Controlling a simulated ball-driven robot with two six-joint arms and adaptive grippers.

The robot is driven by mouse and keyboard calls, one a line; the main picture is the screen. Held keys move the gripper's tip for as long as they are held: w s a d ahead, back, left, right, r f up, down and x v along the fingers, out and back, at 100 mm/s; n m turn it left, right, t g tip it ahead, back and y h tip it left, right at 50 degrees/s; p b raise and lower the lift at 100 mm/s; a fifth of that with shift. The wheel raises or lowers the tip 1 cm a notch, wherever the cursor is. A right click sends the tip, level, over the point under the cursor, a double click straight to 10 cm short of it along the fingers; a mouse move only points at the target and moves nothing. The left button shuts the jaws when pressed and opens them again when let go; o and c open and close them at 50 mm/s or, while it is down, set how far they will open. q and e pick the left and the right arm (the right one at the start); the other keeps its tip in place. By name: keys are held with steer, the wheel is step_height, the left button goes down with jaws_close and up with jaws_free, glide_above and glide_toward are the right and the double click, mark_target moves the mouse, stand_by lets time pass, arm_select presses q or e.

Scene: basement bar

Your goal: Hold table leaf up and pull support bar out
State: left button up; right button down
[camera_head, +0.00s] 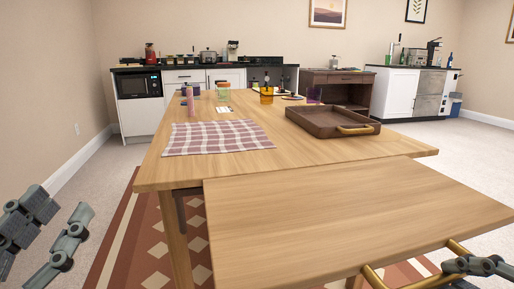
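The wooden table leaf (340,215) extends toward me from the near edge of the wooden table (300,165). It looks roughly level with the tabletop; a slight tilt I cannot judge. A gold bar (372,277) shows at the leaf's near edge, at the lower right; its far part is hidden under the leaf. My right gripper (482,267) is at the lower right corner, by the gold bar, partly cut off; whether it grips the bar is unclear. My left gripper (55,232) is at the lower left, fingers apart and empty, away from the table.
On the table are a checked cloth (215,137), a brown tray with a gold handle (325,122), an orange glass (266,96) and several small items. A patterned rug (135,240) lies below. Open floor lies left of the table. Counters (140,118) stand behind.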

steer(key=shift+r, duration=0.25)
steer(key=shift+w+r+p, duration=0.15)
steer(key=shift+r+p, duration=0.4)
steer(key=shift+p, duration=0.7)
